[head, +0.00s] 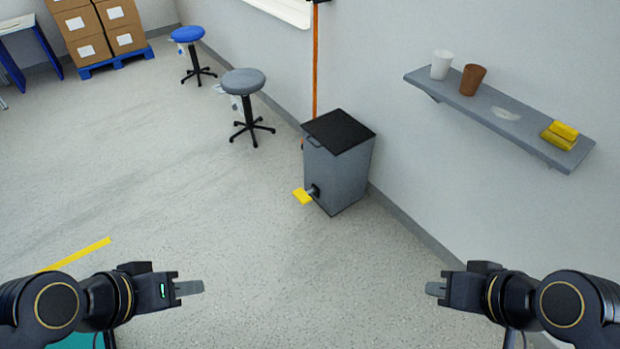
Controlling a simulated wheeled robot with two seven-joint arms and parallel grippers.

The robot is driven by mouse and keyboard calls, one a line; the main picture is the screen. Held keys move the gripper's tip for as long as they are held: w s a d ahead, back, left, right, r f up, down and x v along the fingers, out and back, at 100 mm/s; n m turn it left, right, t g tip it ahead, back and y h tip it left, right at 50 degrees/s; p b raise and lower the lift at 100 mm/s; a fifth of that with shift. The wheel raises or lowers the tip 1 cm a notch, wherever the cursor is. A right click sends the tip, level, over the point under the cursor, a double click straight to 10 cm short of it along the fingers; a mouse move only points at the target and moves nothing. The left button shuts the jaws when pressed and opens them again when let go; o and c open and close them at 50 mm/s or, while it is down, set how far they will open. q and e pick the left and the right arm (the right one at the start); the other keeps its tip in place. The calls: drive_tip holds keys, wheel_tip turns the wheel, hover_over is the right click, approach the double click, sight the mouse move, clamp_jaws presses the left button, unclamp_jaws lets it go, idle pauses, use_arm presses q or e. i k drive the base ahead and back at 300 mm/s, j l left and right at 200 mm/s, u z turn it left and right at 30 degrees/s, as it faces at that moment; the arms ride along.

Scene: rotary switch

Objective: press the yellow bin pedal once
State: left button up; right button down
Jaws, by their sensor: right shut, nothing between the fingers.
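The grey bin (338,170) with a black lid (339,131) stands on the floor against the wall, right of the middle of the head view. The lid is down. Its yellow pedal (302,196) sticks out low at the front left side, just above the floor. My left gripper (190,288) is at the lower left, well apart from the pedal; its fingers are seen edge-on, so I cannot tell its opening. My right gripper (436,288) is at the lower right, shut and empty, also apart from the bin.
A grey stool (243,82) and a blue stool (188,34) stand behind the bin to the left. A wall shelf (500,118) at the right holds a white cup (441,64), a brown cup (472,79) and yellow items (560,134). The floor before the bin is clear.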

sight(304, 196)
drive_tip(key=i+j+z, duration=0.15)
drive_tip(key=i+j, duration=0.35)
drive_tip(key=i+j+z, duration=0.2)
drive_tip(key=i+j, duration=0.35)
drive_tip(key=i+j+z, duration=0.15)
drive_tip(key=i+j, duration=0.45)
drive_tip(key=i+j+z, duration=0.15)
drive_tip(key=i+j, duration=0.35)
drive_tip(key=j, duration=0.2)
